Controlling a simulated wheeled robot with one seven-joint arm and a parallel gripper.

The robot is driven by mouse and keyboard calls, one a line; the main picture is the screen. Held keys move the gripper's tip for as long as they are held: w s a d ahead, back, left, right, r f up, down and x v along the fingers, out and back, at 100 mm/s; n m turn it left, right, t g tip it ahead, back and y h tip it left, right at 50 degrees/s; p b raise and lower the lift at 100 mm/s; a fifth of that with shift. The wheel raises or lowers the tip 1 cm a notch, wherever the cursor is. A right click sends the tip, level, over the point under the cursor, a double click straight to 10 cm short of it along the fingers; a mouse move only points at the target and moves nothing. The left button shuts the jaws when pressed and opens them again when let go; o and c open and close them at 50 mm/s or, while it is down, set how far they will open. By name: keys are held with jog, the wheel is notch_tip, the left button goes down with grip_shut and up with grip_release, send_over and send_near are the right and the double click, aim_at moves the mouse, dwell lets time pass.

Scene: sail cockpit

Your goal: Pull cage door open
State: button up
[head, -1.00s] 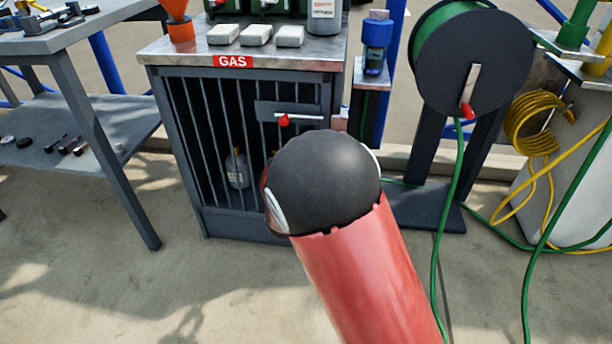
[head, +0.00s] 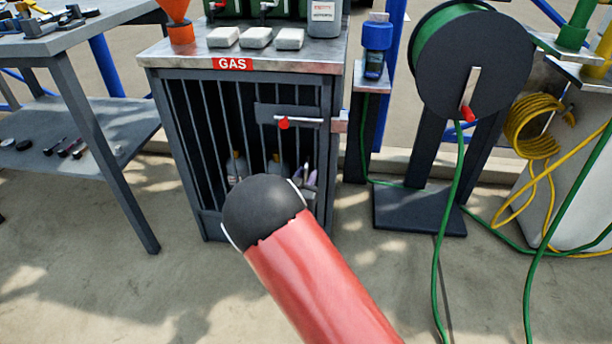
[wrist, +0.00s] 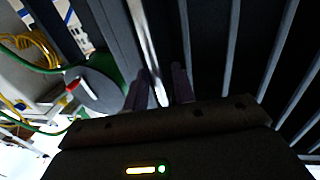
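The grey barred cage door (head: 204,120) stands on the front of the cabinet under the red GAS label and looks flush with its frame. A silver bolt with a red knob (head: 284,123) lies across a dark plate at the door's upper right. My gripper (head: 306,178) shows only as fingertips beyond my arm, low in front of the door's right side. In the wrist view my gripper (wrist: 160,92) has its two fingers apart, with a bright upright strip in line with the gap. I cannot tell whether they touch it. My arm hides the door's lower middle.
Bottles (head: 236,166) stand behind the bars. A hose reel (head: 470,65) on a dark stand is to the right, with green hose (head: 452,200) along the floor. A grey workbench (head: 75,40) is at the left.

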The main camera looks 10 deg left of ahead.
grip_shut()
dwell(0.3)
